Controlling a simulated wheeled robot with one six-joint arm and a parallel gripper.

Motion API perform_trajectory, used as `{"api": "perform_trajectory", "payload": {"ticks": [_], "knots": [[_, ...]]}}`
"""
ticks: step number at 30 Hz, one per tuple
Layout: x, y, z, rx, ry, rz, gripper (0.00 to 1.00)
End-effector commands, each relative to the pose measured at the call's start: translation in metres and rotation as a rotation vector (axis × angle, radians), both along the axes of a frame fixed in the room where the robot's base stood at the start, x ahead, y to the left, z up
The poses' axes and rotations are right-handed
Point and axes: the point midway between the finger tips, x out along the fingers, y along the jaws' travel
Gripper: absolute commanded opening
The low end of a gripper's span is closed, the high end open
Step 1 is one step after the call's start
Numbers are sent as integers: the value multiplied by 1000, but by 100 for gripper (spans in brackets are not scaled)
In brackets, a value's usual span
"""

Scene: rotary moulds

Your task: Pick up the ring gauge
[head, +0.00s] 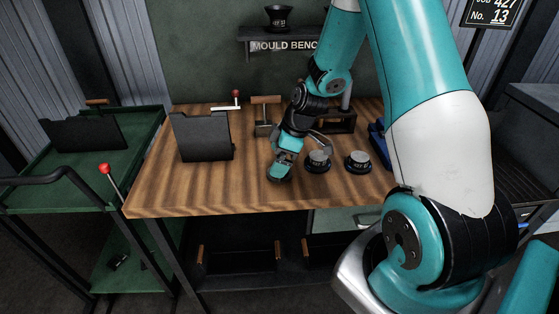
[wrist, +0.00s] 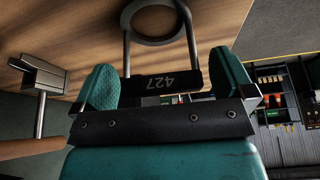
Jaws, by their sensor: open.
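In the wrist view a dark ring (wrist: 156,14) shows at the top against the wooden surface. Two thin grey rods link it to a black block marked 427 (wrist: 165,86); I take this to be the ring gauge. The block lies between the two teal fingers of my gripper (wrist: 165,80), with space on both sides. In the head view my gripper (head: 281,168) is low over the front middle of the workbench (head: 240,195). It is open and holds nothing. The ring gauge is mostly hidden behind it there.
Two round dark pieces with pale tops, one nearer (head: 318,161) and one further right (head: 358,162), stand right of my gripper. A dark upright panel (head: 203,137) stands to the left. A green cart (head: 85,165) is beyond the bench's left edge. The bench's front left is clear.

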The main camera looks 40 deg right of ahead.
Motion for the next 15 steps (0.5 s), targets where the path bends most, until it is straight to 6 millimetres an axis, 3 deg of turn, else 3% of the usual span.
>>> {"api": "perform_trajectory", "payload": {"ticks": [4,11,15], "knots": [[3,5,-12,1,1,1,100],[3,5,-14,0,0,0,100],[3,5,-14,0,0,0,70]]}}
